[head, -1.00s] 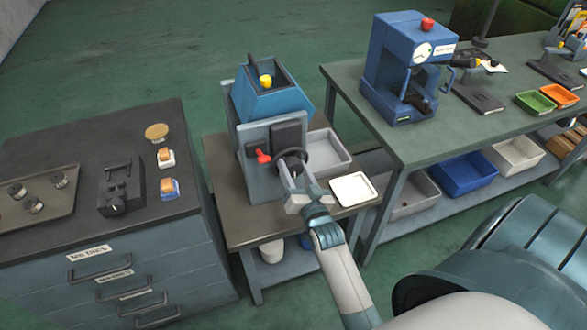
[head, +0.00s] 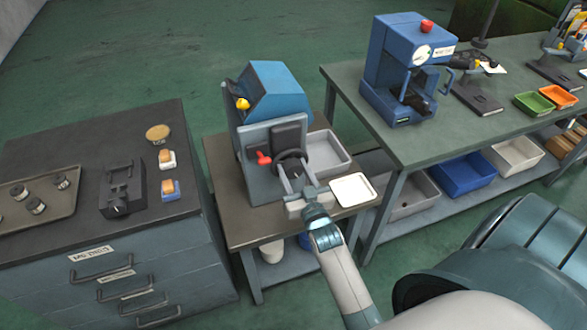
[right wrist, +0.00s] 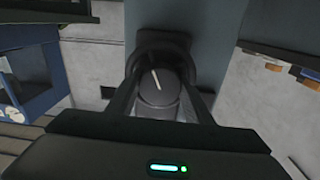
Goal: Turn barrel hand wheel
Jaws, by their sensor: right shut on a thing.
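The barrel machine stands on a small table, with a blue faceted barrel (head: 272,90) above a grey front housing (head: 258,165). The barrel is tilted, and a yellow part (head: 242,103) shows on its left side. The dark hand wheel (head: 292,156) is on the front of the housing. My right gripper (head: 292,172) reaches it from the front and is shut on it. In the right wrist view, both fingers flank a round dark hub (right wrist: 158,88) with a white line leaning slightly left. My left gripper is not in view.
A grey bin (head: 328,152) and a white tray (head: 352,190) are at right on the small table. A drawer cabinet (head: 95,235) stands left; a bench with a blue press (head: 408,70) stands right.

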